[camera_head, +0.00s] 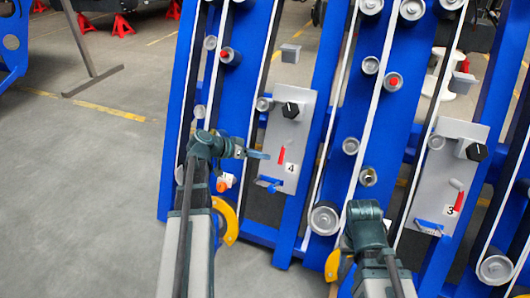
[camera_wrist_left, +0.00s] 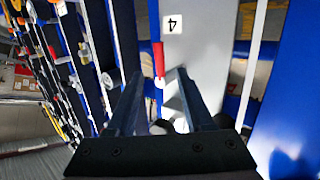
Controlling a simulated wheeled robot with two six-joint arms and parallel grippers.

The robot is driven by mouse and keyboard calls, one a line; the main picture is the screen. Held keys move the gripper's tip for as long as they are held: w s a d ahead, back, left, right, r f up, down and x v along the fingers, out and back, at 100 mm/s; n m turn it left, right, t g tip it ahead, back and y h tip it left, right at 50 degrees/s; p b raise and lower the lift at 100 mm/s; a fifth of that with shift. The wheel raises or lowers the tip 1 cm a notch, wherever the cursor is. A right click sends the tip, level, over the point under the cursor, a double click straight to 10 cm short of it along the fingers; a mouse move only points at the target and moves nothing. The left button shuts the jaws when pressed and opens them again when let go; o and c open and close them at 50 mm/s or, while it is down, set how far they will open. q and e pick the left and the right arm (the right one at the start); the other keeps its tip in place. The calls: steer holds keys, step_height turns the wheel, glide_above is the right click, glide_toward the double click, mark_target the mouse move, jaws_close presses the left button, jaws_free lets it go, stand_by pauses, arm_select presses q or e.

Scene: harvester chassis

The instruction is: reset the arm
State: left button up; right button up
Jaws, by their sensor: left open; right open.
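My left gripper (camera_head: 264,155) reaches from the left towards the grey panel (camera_head: 290,128) marked 4. In the left wrist view the two fingers of the left gripper (camera_wrist_left: 160,74) are spread, with nothing held between them. A red handle (camera_wrist_left: 158,58) shows past the fingertips, close to the panel (camera_wrist_left: 200,50); I cannot tell if anything touches. The red handle in the head view (camera_head: 281,155) is just right of the fingertips. My right arm's end is low at centre right; its gripper fingers are hidden.
Panel 4 also carries a black knob (camera_head: 290,109) and a blue part (camera_head: 269,183). A panel marked 3 (camera_head: 444,180) with a red handle (camera_head: 459,201) stands to the right. Blue frames with rollers and white belts surround both. Open floor (camera_head: 90,190) lies at left.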

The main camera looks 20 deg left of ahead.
stand_by(0.5)
arm_select(q)
steer(key=s+d+f+g+y, duration=0.1)
steer(key=s+d+f+g, duration=0.25)
steer(key=d, duration=0.45)
steer(key=s+d+f+g, duration=0.2)
steer(key=s+d+f, duration=0.15)
steer(key=d, duration=0.55)
steer(key=s+d+f+g+y, duration=0.2)
steer(key=s+d+y, duration=0.2)
steer(key=s, duration=0.3)
steer(key=s+d+f+g+y, duration=0.1)
steer(key=s+d+g+y, duration=0.2)
steer(key=s, duration=0.5)
step_height(320, 180, up, 36)
steer(key=d+t+p, duration=0.1)
steer(key=p, duration=3.5)
steer(key=shift+f+y, duration=0.15)
steer(key=shift+y, duration=0.15)
steer(key=shift+s+t, duration=0.1)
steer(key=shift+t, duration=0.15)
